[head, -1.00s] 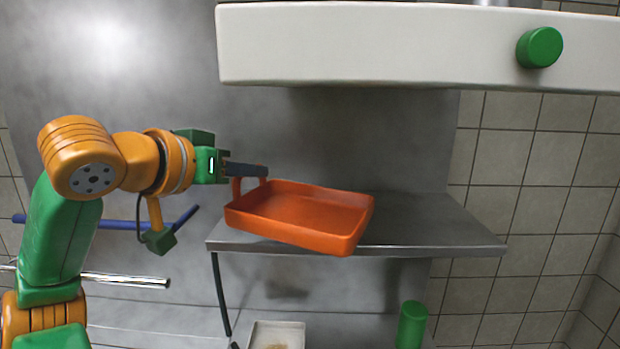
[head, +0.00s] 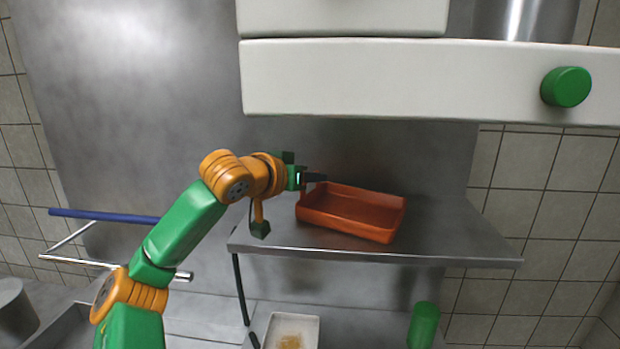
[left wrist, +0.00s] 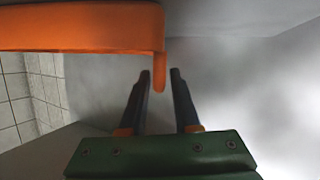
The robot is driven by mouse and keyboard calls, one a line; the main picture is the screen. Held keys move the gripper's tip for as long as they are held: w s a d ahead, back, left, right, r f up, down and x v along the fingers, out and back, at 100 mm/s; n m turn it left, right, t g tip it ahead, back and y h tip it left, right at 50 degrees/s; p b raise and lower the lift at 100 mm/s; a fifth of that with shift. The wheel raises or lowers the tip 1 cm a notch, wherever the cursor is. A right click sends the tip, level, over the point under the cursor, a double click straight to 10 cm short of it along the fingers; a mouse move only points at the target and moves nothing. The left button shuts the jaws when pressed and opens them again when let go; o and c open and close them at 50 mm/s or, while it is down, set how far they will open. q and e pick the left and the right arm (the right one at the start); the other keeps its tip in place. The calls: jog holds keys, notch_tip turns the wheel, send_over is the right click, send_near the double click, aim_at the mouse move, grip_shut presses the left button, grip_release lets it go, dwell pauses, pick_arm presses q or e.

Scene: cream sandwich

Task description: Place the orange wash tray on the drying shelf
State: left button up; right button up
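The orange wash tray (head: 350,212) is on the steel drying shelf (head: 470,248), toward its left half, upright and behind the front edge. It appears to rest on the shelf surface. My left gripper (head: 317,177) is at the tray's left end, by its handle. In the left wrist view, the tray (left wrist: 80,30) spans the upper left. Its handle end hangs between the tips of my left gripper (left wrist: 161,72), with a visible gap beside the fingers, which stand apart. My right gripper is not in view.
A white hood-like box with a green knob (head: 566,87) overhangs the shelf. A blue bar (head: 105,215) and metal rails are at left. Below the shelf are a pale tray (head: 291,330) and a green cylinder (head: 423,325). The shelf's right part is clear.

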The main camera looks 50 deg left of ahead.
pick_arm(q)
jog(key=shift+o, duration=0.5)
jog(key=shift+r, duration=0.25)
jog(key=s+b, duration=0.2)
jog(key=s, duration=0.1)
jog(key=shift+d+r, duration=0.1)
jog(key=shift+d, duration=0.25)
jog(key=b+v, duration=0.1)
jog(key=v, duration=0.8)
jog(key=shift+r+b, duration=0.3)
jog(key=shift+b, duration=0.1)
jog(key=shift+w, duration=0.1)
